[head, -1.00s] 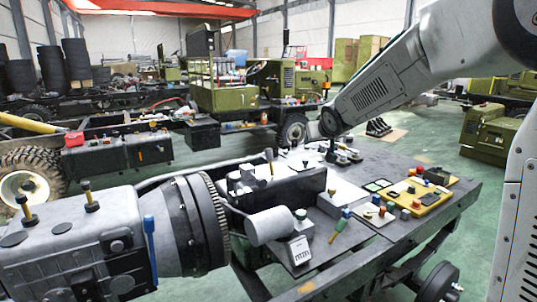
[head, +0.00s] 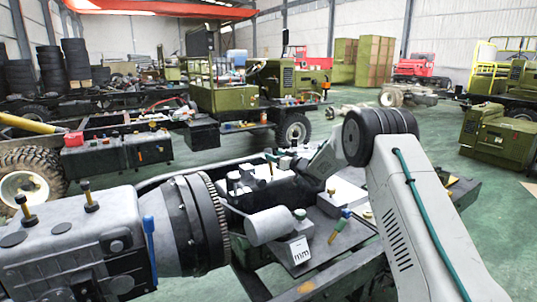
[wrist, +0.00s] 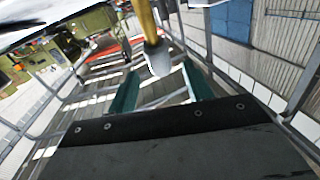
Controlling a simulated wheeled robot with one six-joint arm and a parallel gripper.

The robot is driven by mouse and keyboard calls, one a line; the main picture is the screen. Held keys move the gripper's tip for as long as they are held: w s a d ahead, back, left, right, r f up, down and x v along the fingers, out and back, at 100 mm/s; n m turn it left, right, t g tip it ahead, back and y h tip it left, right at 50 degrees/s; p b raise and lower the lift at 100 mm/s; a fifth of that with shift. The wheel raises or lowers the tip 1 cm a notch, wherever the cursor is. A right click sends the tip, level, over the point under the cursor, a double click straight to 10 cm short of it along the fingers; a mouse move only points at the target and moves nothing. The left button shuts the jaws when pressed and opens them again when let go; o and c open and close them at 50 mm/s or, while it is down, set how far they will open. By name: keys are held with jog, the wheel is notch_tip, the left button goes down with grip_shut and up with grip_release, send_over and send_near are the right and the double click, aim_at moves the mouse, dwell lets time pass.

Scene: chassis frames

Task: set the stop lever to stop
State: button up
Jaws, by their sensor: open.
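No lever is labelled stop, and I cannot tell which one is the stop lever. An upright blue-handled lever (head: 149,238) is on the side of the grey gearbox (head: 70,240) at left. In the wrist view, the teal fingers of my gripper (wrist: 160,88) are spread apart with nothing gripped. A yellow bar (wrist: 146,20) with a grey end (wrist: 157,58) shows beyond them near the gap; whether it touches is unclear. In the head view, my wrist points left over the bench, and the fingertips cannot be made out.
The workbench (head: 325,255) carries a grey cylinder (head: 268,226), a small grey box (head: 293,250) and other parts close together. My arm covers its right side. Green vehicles (head: 240,85) stand behind. The green floor (head: 500,235) at right is clear.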

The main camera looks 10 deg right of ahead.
jog(key=x, duration=0.5)
grip_shut()
